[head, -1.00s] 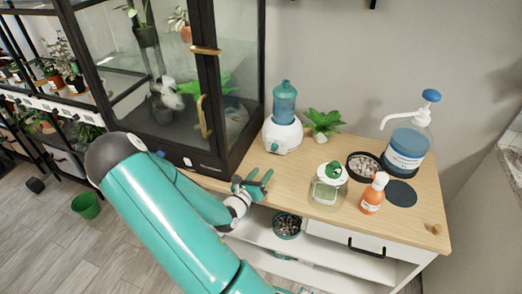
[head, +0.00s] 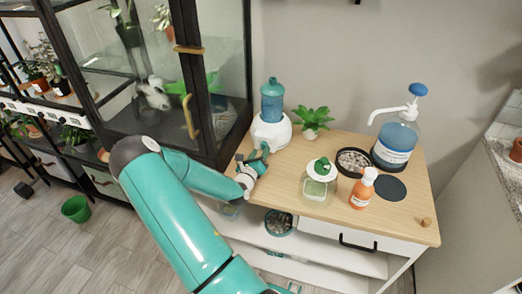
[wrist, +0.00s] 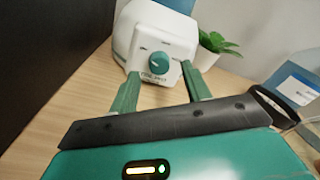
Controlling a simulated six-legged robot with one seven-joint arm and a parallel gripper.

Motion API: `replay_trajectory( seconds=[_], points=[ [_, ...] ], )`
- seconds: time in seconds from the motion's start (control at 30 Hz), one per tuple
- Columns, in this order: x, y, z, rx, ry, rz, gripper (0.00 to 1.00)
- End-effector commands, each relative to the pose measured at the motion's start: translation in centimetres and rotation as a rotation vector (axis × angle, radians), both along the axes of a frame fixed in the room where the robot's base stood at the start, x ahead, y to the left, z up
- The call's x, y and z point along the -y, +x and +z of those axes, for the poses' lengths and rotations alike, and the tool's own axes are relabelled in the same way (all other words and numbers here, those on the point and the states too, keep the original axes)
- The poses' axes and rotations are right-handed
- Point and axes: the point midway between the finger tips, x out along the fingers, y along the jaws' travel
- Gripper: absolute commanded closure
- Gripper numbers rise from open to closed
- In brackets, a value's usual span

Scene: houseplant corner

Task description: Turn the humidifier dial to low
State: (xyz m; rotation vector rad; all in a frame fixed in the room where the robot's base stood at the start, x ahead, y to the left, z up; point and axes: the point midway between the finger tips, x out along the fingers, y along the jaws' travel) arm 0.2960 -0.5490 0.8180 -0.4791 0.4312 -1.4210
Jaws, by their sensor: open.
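The humidifier (head: 268,131) has a white base and a teal tank. It stands on the wooden cabinet top beside the dark-framed glass case. In the wrist view its white base (wrist: 126,40) carries a round teal dial (wrist: 159,63) on a front panel with small labels, too blurred to read. My gripper (head: 252,158) is directly in front of the humidifier. In the wrist view its two teal fingers (wrist: 160,88) are apart, one on each side of the dial panel. The dial shows between them and nothing is held. I cannot tell whether a finger touches the base.
A green plant (head: 312,121) stands right of the humidifier. Further right are a green-lidded jar (head: 319,181), an orange bottle (head: 362,189), a bowl of pebbles (head: 353,161) and a blue pump bottle (head: 397,140). The glass case (head: 228,80) bounds the left side.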

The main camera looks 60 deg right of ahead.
Motion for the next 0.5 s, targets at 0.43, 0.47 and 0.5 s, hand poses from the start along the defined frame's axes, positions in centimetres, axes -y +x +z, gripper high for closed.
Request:
replay_trajectory(
  seconds=[0.43, 0.47, 0.5],
  points=[
    [2.4, 0.4, 0.0, 0.0, 0.0, 0.002, 0.52],
    [2.3, 0.4, 0.0, 0.0, 0.0, 0.002, 0.52],
    [2.3, 0.4, 0.0, 0.001, 0.0, 0.002, 0.54]
  ],
)
